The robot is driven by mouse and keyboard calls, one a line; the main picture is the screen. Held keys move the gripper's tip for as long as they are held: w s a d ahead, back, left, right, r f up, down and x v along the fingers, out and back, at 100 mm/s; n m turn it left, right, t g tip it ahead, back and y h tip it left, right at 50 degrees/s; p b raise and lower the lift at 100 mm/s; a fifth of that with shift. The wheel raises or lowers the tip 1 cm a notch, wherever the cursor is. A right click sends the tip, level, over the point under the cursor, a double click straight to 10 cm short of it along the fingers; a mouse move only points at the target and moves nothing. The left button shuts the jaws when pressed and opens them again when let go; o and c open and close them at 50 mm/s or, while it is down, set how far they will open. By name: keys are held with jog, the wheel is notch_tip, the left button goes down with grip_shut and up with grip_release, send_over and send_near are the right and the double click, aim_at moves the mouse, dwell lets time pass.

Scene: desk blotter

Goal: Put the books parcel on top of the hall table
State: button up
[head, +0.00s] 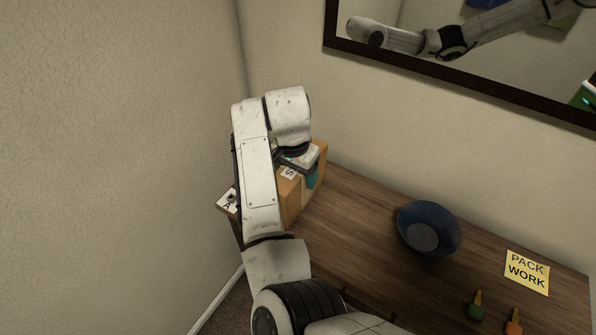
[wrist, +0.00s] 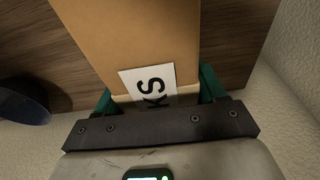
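The books parcel (head: 291,205) is a tan cardboard box at the left end of the hall table (head: 360,220). In the head view its label shows an S; in the wrist view the parcel (wrist: 130,35) carries a white label with "KS" readable. My gripper (head: 304,172) is over the parcel's top. In the wrist view the teal fingers of my gripper (wrist: 158,92) lie against both sides of the parcel, shut on it. My arm hides part of the parcel. I cannot tell whether its underside touches the dark wooden tabletop.
A blue bowl (head: 429,229) stands mid-table. A yellow "PACK WORK" note (head: 527,272) and two small objects, one green (head: 476,309) and one orange (head: 513,327), lie to the right. A white label with an A (head: 227,203) shows left of my arm. Walls and a mirror (head: 450,62) are close behind.

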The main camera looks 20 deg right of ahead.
jog(key=o, duration=0.4)
jog(key=shift+c, duration=0.2)
jog(key=r, duration=0.4)
jog(key=a+r, duration=0.1)
jog(key=r, duration=0.3)
jog(key=s+r, duration=0.1)
jog(key=r, duration=0.3)
jog(key=shift+a+r+b, duration=0.1)
jog(key=shift+a+b, duration=0.1)
jog(key=shift+b, duration=0.15)
